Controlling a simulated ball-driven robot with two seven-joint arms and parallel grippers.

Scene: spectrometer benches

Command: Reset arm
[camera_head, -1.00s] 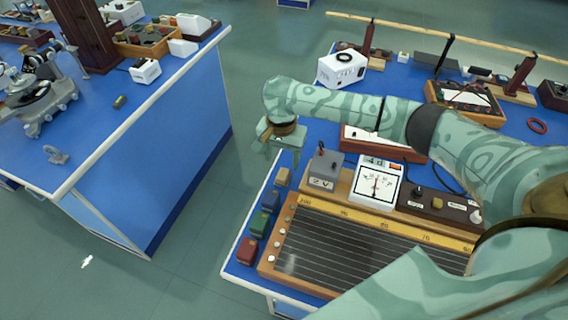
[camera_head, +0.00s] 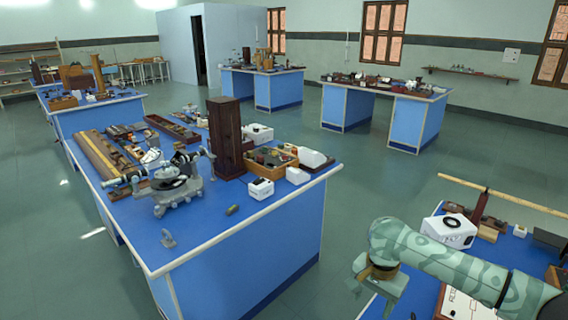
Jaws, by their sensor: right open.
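My right arm (camera_head: 455,268), patterned in pale green, comes in from the right edge over the near right bench (camera_head: 425,250). Its gripper (camera_head: 376,290) hangs down at the bench's left edge. It is open, and I see nothing held in it. The fingertips are small and partly hidden by the gripper's own body. My left gripper is not in view.
A spectrometer (camera_head: 177,185) and a dark wooden column (camera_head: 226,138) stand on the blue bench at left (camera_head: 228,222). A white box (camera_head: 449,231) stands behind my right arm. Open floor (camera_head: 345,190) lies between the benches. More benches stand farther back.

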